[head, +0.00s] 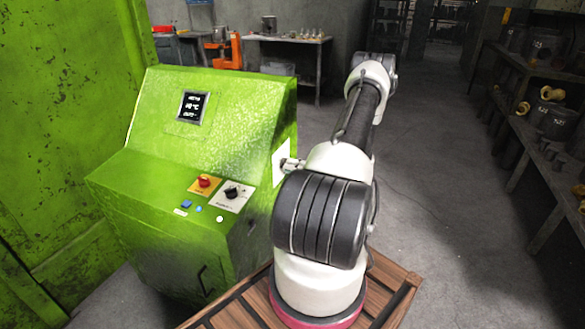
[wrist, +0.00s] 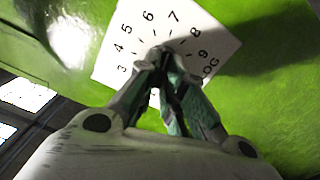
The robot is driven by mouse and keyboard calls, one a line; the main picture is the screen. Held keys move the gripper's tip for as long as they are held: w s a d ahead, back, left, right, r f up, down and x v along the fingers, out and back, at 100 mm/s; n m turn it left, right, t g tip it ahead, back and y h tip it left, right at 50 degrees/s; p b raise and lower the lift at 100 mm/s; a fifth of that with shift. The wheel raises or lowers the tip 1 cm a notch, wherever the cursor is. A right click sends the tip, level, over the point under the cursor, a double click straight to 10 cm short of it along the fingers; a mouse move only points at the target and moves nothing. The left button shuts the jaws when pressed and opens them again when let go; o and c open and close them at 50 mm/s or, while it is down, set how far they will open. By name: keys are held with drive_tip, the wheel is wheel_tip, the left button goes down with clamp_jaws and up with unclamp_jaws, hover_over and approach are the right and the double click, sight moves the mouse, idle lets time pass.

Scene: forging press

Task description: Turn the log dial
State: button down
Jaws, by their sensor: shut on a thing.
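The log dial's white plate (wrist: 187,22) fills the upper middle of the wrist view, with numbers from 3 to 9 around it and part of the word LOG at its right. In the head view the plate (head: 280,160) is on the right side of the green console. My gripper (wrist: 163,58) is over the plate's centre, its fingertips close together on the dial's knob. The knob is mostly hidden between the fingers, so its pointer cannot be read. In the head view my gripper (head: 291,164) is at the plate, partly hidden by my arm.
The green console (head: 215,115) has a small display (head: 193,106), a red knob (head: 204,182), a black knob (head: 232,191) and several buttons on its front. A workbench (head: 290,40) stands behind, and shelves (head: 540,130) are at the right. The floor between is clear.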

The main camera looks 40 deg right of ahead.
drive_tip(key=c, duration=1.5)
unclamp_jaws()
drive_tip(key=shift+c, duration=0.2)
drive_tip(key=v, duration=1.2)
